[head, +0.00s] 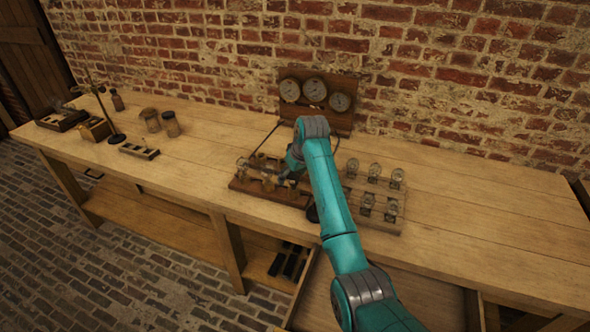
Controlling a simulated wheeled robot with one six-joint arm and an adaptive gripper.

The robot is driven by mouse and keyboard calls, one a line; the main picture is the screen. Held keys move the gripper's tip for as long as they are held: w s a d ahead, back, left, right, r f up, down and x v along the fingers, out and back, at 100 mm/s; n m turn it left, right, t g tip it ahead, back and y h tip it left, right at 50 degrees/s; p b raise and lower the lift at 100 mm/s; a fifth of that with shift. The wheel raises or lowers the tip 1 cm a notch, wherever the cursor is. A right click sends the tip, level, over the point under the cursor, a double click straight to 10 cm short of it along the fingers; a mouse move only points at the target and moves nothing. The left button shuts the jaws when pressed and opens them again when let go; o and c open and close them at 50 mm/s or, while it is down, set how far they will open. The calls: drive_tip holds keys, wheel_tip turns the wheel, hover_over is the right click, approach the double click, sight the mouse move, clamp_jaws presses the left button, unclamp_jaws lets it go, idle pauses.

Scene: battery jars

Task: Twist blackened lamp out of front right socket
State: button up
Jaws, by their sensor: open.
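A board of glass lamps (372,215) stands on the bench, right of my arm. Clear bulbs stand in a back row and a front row. The front right lamp (391,209) is upright in its socket. At this size I cannot tell whether its glass is blackened. The front left part of the board is partly hidden by my arm. My gripper (284,178) is small and partly hidden behind my wrist. It is open, over the darker wooden board to the left, apart from the lamp board.
The darker board (248,187) carries several small glass and brass pieces. A panel with three round gauges (315,90) stands by the brick wall. Two jars (171,124), a stand (117,138) and small trays sit at left. The bench right of the lamps (480,215) is clear.

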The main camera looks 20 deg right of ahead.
drive_tip(key=shift+w+f, duration=0.1)
drive_tip(key=shift+f, duration=0.1)
drive_tip(key=c, duration=1.4)
drive_tip(key=n, duration=0.2)
drive_tip(key=shift+n+g+y, duration=0.3)
drive_tip(key=shift+n+y, duration=0.1)
drive_tip(key=n, duration=0.2)
drive_tip(key=n+y, duration=0.1)
drive_tip(key=shift+s+a+n+g, duration=0.2)
drive_tip(key=shift+a+n+g, duration=0.05)
drive_tip(key=shift+n+g, duration=0.15)
drive_tip(key=shift+n+g+y, duration=0.3)
drive_tip(key=shift+n+g, duration=0.2)
drive_tip(key=shift+n, duration=0.7)
drive_tip(key=n, duration=0.1)
drive_tip(key=n+g, duration=0.1)
drive_tip(key=n, duration=0.1)
drive_tip(key=shift+s+n+y, duration=0.25)
drive_tip(key=shift+n+y, duration=0.05)
drive_tip(key=shift+n, duration=0.1)
